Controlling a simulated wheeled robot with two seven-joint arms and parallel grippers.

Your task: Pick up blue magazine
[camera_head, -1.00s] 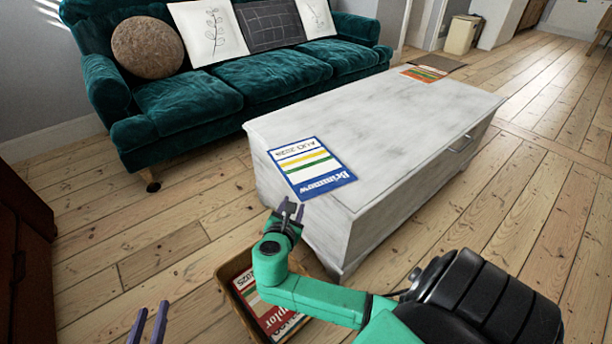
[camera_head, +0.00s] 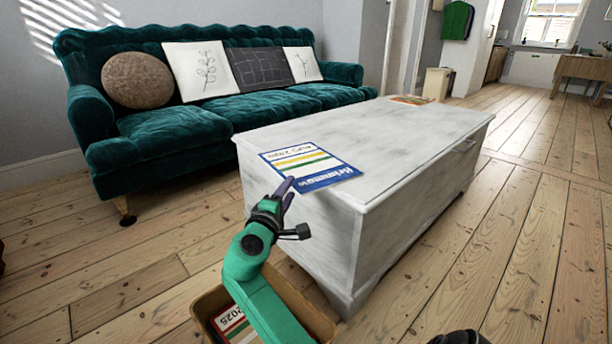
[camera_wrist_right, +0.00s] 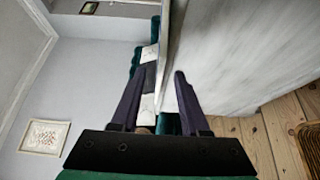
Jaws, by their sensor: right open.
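The blue magazine (camera_head: 310,165), with a white middle and yellow and green stripes, lies flat on the near left end of the white chest (camera_head: 400,140). Its blue banded end is close to the chest's near edge. My right gripper (camera_head: 288,190) is at that near edge, just in front of the magazine and overlapping its lower left corner in the head view. In the right wrist view its two fingers (camera_wrist_right: 160,80) are apart with no magazine clearly between them; the chest (camera_wrist_right: 240,55) fills the right side. My left gripper is out of view.
A wicker basket (camera_head: 208,305) holding another magazine (camera_head: 232,325) stands on the floor below my right arm. A green sofa (camera_head: 180,135) is behind the chest. An orange magazine (camera_head: 411,100) lies at the chest's far end. Floor to the right is clear.

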